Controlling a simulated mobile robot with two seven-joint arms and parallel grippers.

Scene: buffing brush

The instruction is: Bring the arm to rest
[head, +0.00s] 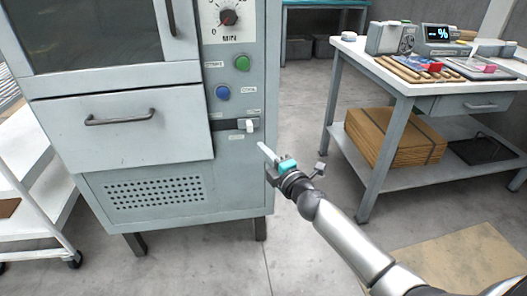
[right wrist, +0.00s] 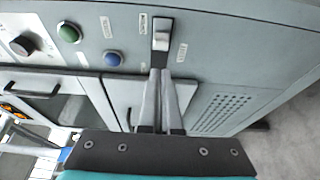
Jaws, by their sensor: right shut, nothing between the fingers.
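My right arm (head: 345,240) reaches in from the lower right in the head view. My right gripper (head: 263,149) is shut and empty, in front of the lower right of a grey cabinet (head: 150,178). In the right wrist view the closed fingertips (right wrist: 159,72) point at a white rocker switch (right wrist: 162,38), with the tips appearing just below it. The switch also shows in the head view (head: 248,125). Whether the tips touch it, I cannot tell. My left gripper is not in view.
The cabinet bears a green button (head: 242,63), a blue button (head: 223,93), a dial (head: 228,17) and a drawer handle (head: 120,118). A workbench (head: 402,85) with tools stands at the right, cardboard (head: 392,140) on its shelf. A white cart (head: 40,225) stands left. Floor between is clear.

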